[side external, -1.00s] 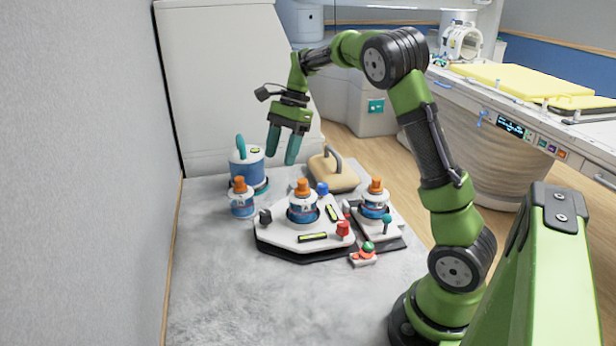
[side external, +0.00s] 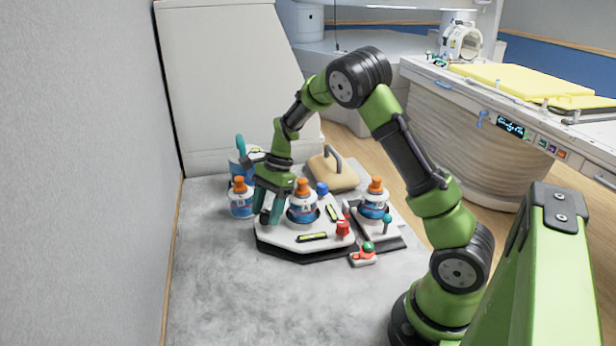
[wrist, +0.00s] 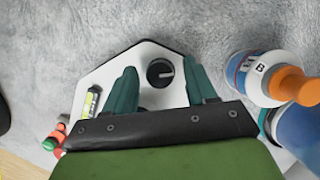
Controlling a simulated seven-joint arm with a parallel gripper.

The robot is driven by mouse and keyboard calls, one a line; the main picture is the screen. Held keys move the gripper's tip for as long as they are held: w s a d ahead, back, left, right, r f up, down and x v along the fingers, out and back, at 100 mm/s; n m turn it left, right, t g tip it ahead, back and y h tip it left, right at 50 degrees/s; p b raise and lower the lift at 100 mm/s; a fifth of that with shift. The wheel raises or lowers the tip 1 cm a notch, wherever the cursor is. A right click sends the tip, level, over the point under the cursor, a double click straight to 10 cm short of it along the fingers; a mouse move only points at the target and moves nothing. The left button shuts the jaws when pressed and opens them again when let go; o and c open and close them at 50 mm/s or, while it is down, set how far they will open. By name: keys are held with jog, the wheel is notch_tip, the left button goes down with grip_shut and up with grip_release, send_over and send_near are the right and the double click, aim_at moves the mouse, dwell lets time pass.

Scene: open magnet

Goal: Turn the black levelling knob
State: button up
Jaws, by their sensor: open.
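The black levelling knob (wrist: 160,72) shows in the wrist view as a round dial with a pale mark, on a corner of the white platform (wrist: 112,78). My gripper (wrist: 162,85) is open, its teal fingers on either side of the knob with gaps between. I cannot tell whether the fingertips are level with it. In the side view my gripper (side external: 268,213) points down at the platform's left corner (side external: 318,240), and the knob is mostly hidden by the fingers. A bottle with an orange cap (side external: 302,207) stands on the platform just right of my gripper.
Bottle B (wrist: 265,75) stands off the platform, close to my gripper; it also shows in the side view (side external: 240,203). A red knob (side external: 343,229), a blue knob (side external: 322,188) and level vials (side external: 312,237) are on the platform. The front grey surface (side external: 230,300) is clear.

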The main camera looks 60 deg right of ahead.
grip_shut()
jog(key=shift+n, duration=0.3)
jog(key=shift+w+n+g, duration=0.1)
jog(key=shift+n+g, duration=0.5)
jog(key=shift+n, duration=0.8)
jog(key=shift+w+n+g, duration=0.1)
jog(key=shift+n+g, duration=0.5)
jog(key=shift+n, duration=0.8)
jog(key=shift+d, duration=0.1)
grip_release()
